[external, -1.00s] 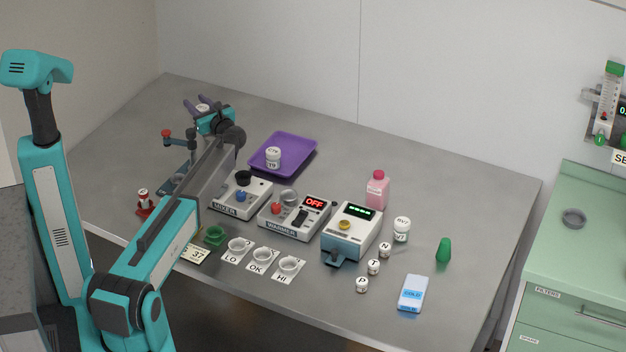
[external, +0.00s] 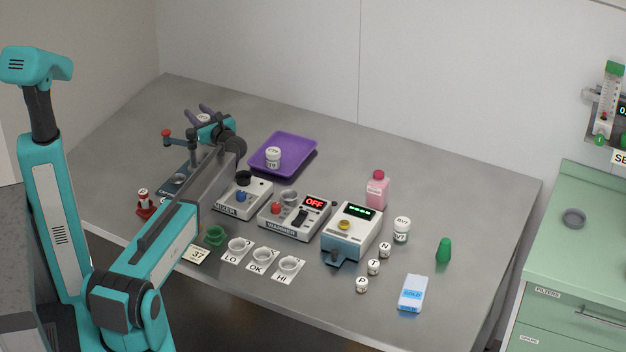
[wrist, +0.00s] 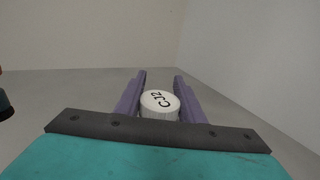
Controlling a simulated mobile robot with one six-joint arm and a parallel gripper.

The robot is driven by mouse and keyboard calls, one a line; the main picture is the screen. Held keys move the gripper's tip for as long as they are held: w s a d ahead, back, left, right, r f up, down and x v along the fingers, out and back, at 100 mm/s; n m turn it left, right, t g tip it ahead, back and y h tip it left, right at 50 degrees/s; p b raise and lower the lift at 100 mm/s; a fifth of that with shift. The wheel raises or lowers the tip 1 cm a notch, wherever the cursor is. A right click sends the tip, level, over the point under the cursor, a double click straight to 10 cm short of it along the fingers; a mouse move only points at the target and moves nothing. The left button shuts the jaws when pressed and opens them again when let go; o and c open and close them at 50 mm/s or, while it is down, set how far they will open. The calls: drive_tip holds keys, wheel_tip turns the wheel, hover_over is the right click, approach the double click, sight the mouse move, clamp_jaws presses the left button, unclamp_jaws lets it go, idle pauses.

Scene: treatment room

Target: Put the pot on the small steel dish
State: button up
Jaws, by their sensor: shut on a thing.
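The pot (wrist: 160,102) is white and round, with black letters on its lid. In the wrist view it sits between my purple fingers, and my gripper (wrist: 160,88) is shut on it. In the external view my gripper (external: 203,113) is at the back left of the table, beyond the blue stand; the pot is mostly hidden there. A small grey metal-looking dish (external: 178,179) sits on the blue stand, partly beside my arm. I cannot tell which is the steel dish.
A red-knobbed post (external: 167,133) rises from the blue stand near my wrist. A purple tray (external: 302,149) holds another white pot (external: 273,157). The mixer (external: 239,205), warmer (external: 280,222) and a blue-white device (external: 349,235) stand mid-table. The back left of the table is clear.

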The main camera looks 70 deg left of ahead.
sight(202, 117)
drive_tip(key=shift+f+b, duration=0.4)
drive_tip(key=shift+f, duration=0.15)
drive_tip(key=o, duration=1)
drive_tip(key=shift+o, duration=0.2)
drive_tip(key=shift+r, duration=0.2)
drive_tip(key=v, duration=0.3)
drive_tip(key=shift+d+r+b, duration=0.2)
drive_tip(key=shift+r+b, duration=0.05)
drive_tip(key=shift+b, duration=0.15)
drive_tip(key=shift+a+r+b, duration=0.2)
drive_tip(key=shift+r+b, duration=0.3)
drive_tip(key=shift+r, duration=3.2)
